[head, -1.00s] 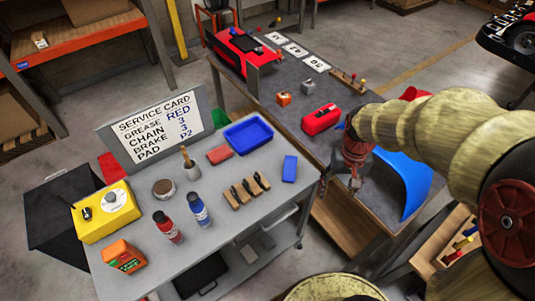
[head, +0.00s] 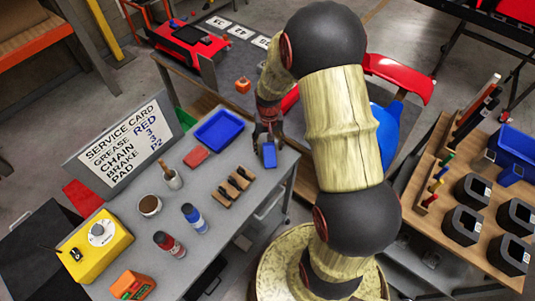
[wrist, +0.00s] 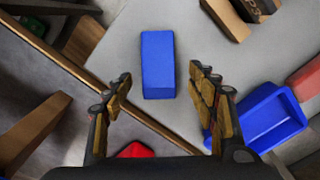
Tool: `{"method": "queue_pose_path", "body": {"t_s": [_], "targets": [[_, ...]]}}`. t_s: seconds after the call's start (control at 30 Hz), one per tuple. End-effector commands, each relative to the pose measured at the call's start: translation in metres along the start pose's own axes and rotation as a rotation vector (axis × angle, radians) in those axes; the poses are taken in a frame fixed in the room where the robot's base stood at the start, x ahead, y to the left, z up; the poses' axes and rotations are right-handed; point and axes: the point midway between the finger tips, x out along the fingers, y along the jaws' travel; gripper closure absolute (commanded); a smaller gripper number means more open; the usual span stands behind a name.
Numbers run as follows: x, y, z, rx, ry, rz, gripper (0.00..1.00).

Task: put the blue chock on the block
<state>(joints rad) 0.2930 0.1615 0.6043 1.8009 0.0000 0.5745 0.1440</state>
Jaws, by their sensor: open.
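The blue chock (head: 269,155) is a small blue oblong lying on the grey table, near its right edge. In the wrist view the blue chock (wrist: 158,65) shows whole, centred between my fingers and beyond the fingertips. My gripper (head: 268,130) is open and empty over that end of the table, close to the chock. In the wrist view my gripper (wrist: 160,84) has a finger on each side, with no visible contact. A flat red block (head: 196,157) lies left of the chock. I cannot tell which thing the task calls the block.
A blue tray (head: 219,131) stands near the chock. Slotted wooden pieces (head: 234,184), a red bottle (head: 169,244) and a blue bottle (head: 195,217) stand on the same grey table (head: 215,240). A wooden bench (head: 450,250) with black cubes is at the right.

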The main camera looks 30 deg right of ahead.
Motion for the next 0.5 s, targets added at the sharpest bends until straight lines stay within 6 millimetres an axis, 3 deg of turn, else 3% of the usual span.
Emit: {"method": "queue_pose_path", "body": {"t_s": [0.3, 0.5], "targets": [[0.043, 0.001, 0.001, 0.000, -0.003, 0.000, 0.42], [0.046, 0.001, 0.000, 0.000, 0.001, 0.000, 0.42]]}}
